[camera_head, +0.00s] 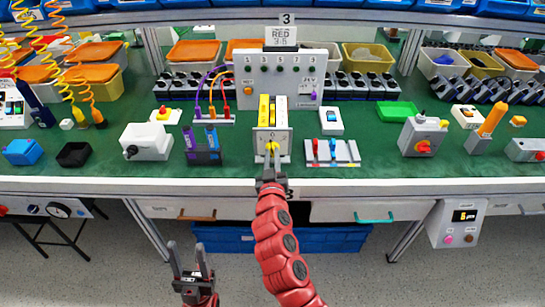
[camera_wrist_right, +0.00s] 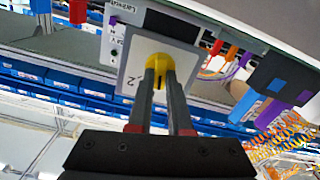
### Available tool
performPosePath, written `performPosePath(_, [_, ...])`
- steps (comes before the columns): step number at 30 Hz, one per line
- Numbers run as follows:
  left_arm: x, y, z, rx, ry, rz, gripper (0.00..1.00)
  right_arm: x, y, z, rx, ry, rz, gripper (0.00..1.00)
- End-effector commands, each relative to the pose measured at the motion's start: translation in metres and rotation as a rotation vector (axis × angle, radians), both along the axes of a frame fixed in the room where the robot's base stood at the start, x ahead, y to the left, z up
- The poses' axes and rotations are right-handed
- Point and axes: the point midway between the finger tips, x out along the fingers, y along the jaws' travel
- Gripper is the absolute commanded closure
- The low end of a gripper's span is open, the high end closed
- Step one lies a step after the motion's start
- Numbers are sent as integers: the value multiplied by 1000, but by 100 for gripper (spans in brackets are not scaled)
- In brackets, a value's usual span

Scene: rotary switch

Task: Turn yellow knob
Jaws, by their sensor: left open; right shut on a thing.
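The yellow knob (camera_head: 272,146) sits on the front of a light grey switch box (camera_head: 284,136) at the middle front of the green workbench. It also shows in the right wrist view (camera_wrist_right: 159,75), on the plate (camera_wrist_right: 185,59). My right gripper (camera_head: 271,158) reaches up to the box from below and is shut on the knob; its fingers (camera_wrist_right: 160,78) lie on both sides of the knob and hide part of it. My left gripper (camera_head: 188,258) is open and empty, low in front of the bench, apart from everything.
Left of the box stands a dark holder with blue and purple pieces (camera_head: 203,147). Right of it is a grey block with red and blue levers (camera_head: 332,151). A control panel (camera_head: 287,77) stands behind. Green bench surface (camera_head: 375,143) is free further right.

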Motion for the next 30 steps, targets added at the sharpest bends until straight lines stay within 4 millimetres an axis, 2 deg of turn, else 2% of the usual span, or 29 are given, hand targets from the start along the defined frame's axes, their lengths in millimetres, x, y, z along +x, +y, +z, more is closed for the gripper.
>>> performPosePath(15, [0, 0, -4, 0, 0, 0, 50, 0, 3, 1, -416, -4, 2, 100])
performPosePath(30, [0, 0, -3, 0, 0, 0, 50, 0, 2, 0, -580, -2, -1, 100])
